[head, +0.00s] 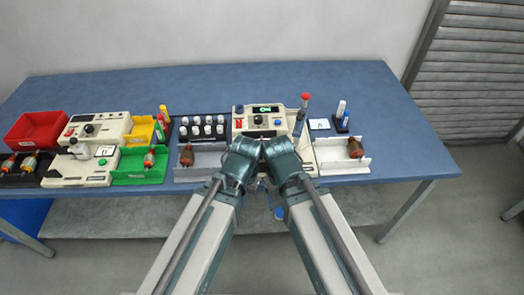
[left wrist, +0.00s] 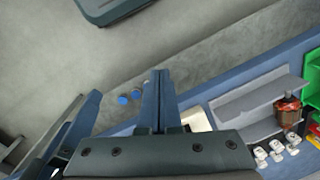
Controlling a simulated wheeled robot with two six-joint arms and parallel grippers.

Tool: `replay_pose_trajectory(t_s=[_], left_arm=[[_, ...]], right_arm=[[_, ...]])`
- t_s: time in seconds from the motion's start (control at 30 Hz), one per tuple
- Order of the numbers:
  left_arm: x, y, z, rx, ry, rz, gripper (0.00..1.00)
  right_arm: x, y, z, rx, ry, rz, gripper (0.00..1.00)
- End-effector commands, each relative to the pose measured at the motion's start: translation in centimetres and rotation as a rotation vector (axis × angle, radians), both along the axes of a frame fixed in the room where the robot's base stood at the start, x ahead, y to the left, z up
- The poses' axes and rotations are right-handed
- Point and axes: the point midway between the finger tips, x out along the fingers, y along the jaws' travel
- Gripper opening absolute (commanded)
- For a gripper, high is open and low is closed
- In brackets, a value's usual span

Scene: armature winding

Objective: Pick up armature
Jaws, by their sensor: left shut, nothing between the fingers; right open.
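One armature, a brown-copper rotor on a shaft, lies in the grey tray left of centre; this armature (head: 187,156) also shows in the left wrist view (left wrist: 288,106). Another armature (head: 355,148) lies in the white tray at the right. A third armature (head: 149,160) lies in the green bin. My right gripper (head: 268,186) hangs in front of the table edge, largely hidden by my arms, apart from every armature. My left gripper (left wrist: 160,76) is shut and empty in the left wrist view, away from the grey tray; in the head view my arm hides it.
The grey tray (head: 205,172), white tray (head: 335,166) and green bin (head: 128,178) line the front edge of the blue table (head: 300,80). A winding machine (head: 240,124) stands behind my arms. A red bin (head: 35,128) and a black holder with rotors (head: 22,180) stand far left. The back strip is clear.

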Motion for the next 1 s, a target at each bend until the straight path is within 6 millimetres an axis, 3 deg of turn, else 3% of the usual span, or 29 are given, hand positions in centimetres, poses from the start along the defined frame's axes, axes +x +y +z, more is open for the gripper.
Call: replay_pose_trajectory(t_s=[0.43, 0.57, 0.7, 0.9, 1.0], left_arm=[[0.0, 0.0, 0.0, 0.000, 0.000, 0.000, 0.00], [1.0, -0.3, 0.9, -0.029, -0.025, 0.024, 0.22], [5.9, -1.7, 4.7, -0.183, -0.154, 0.153, 0.47], [12.8, -2.7, 9.7, -0.405, -0.334, 0.362, 0.83], [14.5, -2.7, 10.9, -0.464, -0.379, 0.420, 0.84]], right_arm=[[0.0, 0.0, 0.0, 0.000, 0.000, 0.000, 0.76], [0.0, 0.0, 1.0, 0.000, 0.000, 0.000, 0.76], [0.0, 0.0, 4.6, 0.000, 0.000, 0.000, 0.76], [0.0, 0.0, 7.9, 0.000, 0.000, 0.000, 0.76], [0.0, 0.0, 8.5, 0.000, 0.000, 0.001, 0.76]])
